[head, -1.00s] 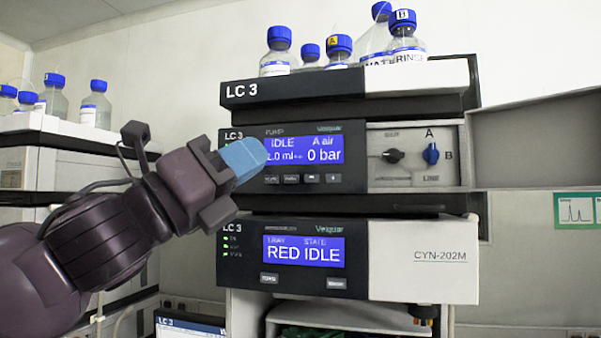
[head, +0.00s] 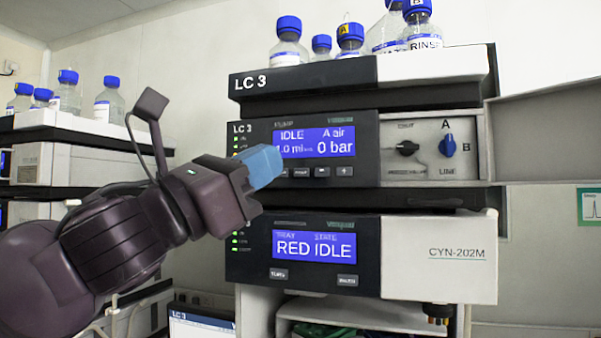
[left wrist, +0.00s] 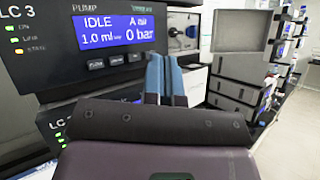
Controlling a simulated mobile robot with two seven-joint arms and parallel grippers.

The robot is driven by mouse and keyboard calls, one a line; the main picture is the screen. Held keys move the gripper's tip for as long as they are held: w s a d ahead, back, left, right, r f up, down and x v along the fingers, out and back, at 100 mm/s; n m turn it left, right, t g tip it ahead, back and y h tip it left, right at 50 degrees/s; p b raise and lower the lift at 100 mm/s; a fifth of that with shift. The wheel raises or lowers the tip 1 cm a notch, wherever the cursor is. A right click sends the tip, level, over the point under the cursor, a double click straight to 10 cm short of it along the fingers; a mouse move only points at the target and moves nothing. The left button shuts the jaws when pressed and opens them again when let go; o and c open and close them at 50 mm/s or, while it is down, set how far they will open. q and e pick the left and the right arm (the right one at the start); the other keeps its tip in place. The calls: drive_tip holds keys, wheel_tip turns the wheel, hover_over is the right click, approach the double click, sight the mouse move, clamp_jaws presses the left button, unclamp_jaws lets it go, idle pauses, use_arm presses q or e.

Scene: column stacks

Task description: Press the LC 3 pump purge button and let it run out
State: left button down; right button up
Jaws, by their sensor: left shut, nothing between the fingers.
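The LC 3 pump module (head: 252,160) is dark, and its blue display (head: 314,147) reads IDLE, A air, 1.0 ml and 0 bar. A row of small buttons (head: 322,172) runs under the display; their labels are too small to read surely. My left gripper (head: 268,164) is shut and empty, its blue fingertips in front of the display's lower left corner, hiding the leftmost button in the head view. In the left wrist view, the fingers (left wrist: 166,75) cover the right end of the row, while several buttons (left wrist: 117,61) show left of them. Contact cannot be told. My right gripper is not in view.
A pale panel with a black knob (head: 407,149) and a blue knob (head: 447,147) adjoins the pump. A module reading RED IDLE (head: 314,248) sits below. Blue-capped bottles (head: 288,45) stand on top; more bottles (head: 108,102) stand at left.

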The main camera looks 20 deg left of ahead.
sight(289, 169)
use_arm(q)
drive_tip(key=shift+w+d+b, duration=0.2)
drive_tip(key=shift+w+b, duration=0.25)
drive_tip(key=shift+w, duration=4.05)
drive_tip(key=shift+w+p, duration=0.35)
drive_tip(key=shift+w, duration=0.45)
drive_tip(key=shift+s, duration=0.85)
